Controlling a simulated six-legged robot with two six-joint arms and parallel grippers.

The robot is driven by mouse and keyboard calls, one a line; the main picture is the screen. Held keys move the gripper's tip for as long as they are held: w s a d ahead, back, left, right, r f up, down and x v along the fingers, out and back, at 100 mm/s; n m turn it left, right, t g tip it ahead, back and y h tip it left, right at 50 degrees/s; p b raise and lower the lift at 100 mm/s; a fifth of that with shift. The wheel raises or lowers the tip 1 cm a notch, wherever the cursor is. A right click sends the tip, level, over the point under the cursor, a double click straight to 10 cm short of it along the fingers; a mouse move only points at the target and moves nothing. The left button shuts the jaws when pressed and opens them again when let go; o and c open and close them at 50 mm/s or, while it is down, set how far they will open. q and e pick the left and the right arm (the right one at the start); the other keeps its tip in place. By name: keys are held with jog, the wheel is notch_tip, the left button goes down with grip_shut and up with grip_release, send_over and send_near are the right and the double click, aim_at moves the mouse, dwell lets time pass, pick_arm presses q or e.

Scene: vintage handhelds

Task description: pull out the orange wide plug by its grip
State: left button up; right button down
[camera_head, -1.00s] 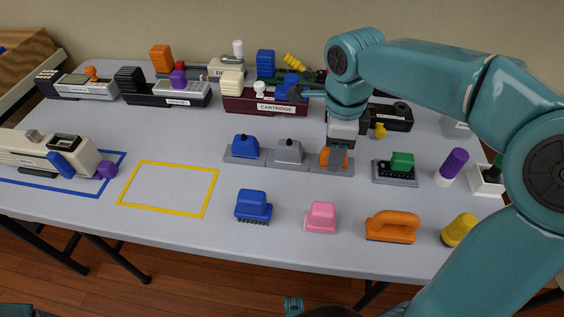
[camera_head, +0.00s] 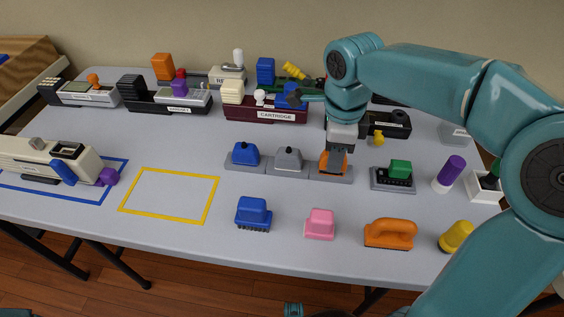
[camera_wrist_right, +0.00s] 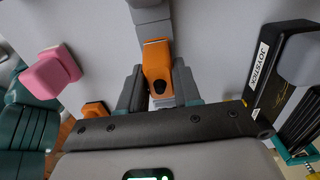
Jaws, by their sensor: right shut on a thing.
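The orange wide plug (camera_head: 341,163) sits in the right end of a grey three-part base (camera_head: 312,175), beside a blue plug (camera_head: 245,153) and a grey plug (camera_head: 288,159). My right gripper (camera_head: 337,155) reaches down from above and is shut on the orange plug, hiding part of it. In the right wrist view the orange plug (camera_wrist_right: 156,58) stands between the two dark fingers (camera_wrist_right: 157,88), with a dark round mark on its near end. I cannot see any gap between plug and base.
Close right is a black socket with a green plug (camera_head: 400,168). In front stand a blue brush-like plug (camera_head: 253,212), a pink plug (camera_head: 320,222) and an orange handled piece (camera_head: 390,234). Behind is the dark red cartridge unit (camera_head: 250,110). The yellow outline (camera_head: 212,200) is empty.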

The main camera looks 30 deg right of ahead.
jog(key=shift+r+p, duration=0.35)
jog(key=shift+r, duration=0.1)
jog(key=shift+r+p, duration=1.9)
jog(key=shift+r, duration=0.1)
